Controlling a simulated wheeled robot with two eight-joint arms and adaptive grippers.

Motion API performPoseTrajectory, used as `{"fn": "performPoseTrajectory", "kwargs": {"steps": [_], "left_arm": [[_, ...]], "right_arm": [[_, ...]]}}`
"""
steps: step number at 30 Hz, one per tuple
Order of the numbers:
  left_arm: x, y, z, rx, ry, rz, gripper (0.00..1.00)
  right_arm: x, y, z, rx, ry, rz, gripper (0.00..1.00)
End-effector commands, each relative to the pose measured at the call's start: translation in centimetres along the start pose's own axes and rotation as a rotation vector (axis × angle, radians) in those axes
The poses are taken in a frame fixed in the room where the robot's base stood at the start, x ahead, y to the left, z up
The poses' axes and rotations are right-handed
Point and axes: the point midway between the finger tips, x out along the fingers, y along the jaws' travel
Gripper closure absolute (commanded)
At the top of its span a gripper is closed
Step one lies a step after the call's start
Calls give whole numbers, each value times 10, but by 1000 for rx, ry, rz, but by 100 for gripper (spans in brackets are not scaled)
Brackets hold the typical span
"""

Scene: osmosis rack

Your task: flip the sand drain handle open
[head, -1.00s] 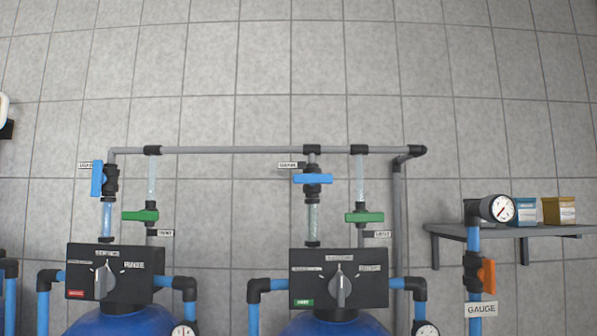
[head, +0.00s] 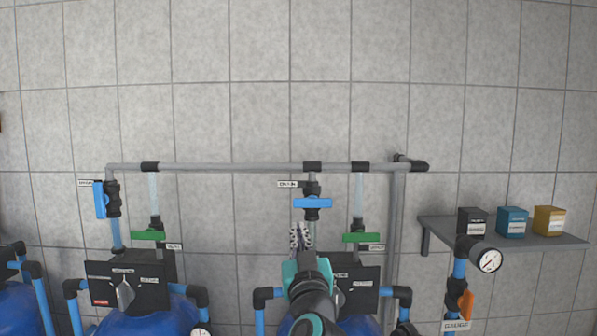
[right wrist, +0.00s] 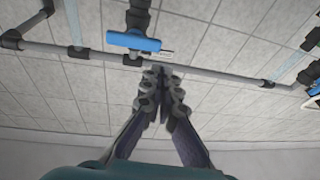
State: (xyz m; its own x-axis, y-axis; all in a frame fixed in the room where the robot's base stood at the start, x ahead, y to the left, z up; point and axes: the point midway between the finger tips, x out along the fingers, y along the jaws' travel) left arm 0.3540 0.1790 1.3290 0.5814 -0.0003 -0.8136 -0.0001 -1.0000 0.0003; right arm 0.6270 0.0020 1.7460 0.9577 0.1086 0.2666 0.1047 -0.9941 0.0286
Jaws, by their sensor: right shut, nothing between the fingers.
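Two blue valve handles show in the head view. The left one (head: 100,200) stands upright along its pipe. The right one (head: 312,203) lies crosswise to its pipe, beside a small label (head: 287,184) too blurred to read surely; I cannot tell from the label which is the sand drain handle. My right gripper (head: 300,232) is shut and empty, just below the crosswise blue handle in the head view. In the right wrist view the fingertips (right wrist: 162,72) are close together near the blue handle (right wrist: 133,41); contact is not visible. My left gripper is not in view.
Green handles (head: 147,236) and (head: 361,238) sit on neighbouring clear pipes. A grey pipe (head: 230,167) runs across above. Black control boxes (head: 105,285) top the blue tanks; my arm partly hides the right box (head: 362,273). A shelf (head: 510,233) with boxes stands right.

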Motion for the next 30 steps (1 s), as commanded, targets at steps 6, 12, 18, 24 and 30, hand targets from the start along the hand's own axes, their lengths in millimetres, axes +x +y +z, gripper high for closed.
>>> {"fn": "performPoseTrajectory", "kwargs": {"steps": [6, 12, 18, 24, 30], "left_arm": [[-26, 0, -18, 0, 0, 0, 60], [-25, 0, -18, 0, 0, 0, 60], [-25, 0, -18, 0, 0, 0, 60], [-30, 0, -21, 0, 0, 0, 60], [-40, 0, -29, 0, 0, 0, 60]], "right_arm": [[27, 1, -50, -4, 60, 98, 100], [27, 2, -50, -4, 65, 110, 100], [28, 2, -50, -4, 65, 110, 100], [47, 5, -53, -6, 65, 111, 100], [88, 9, -57, -5, 65, 111, 100]]}}
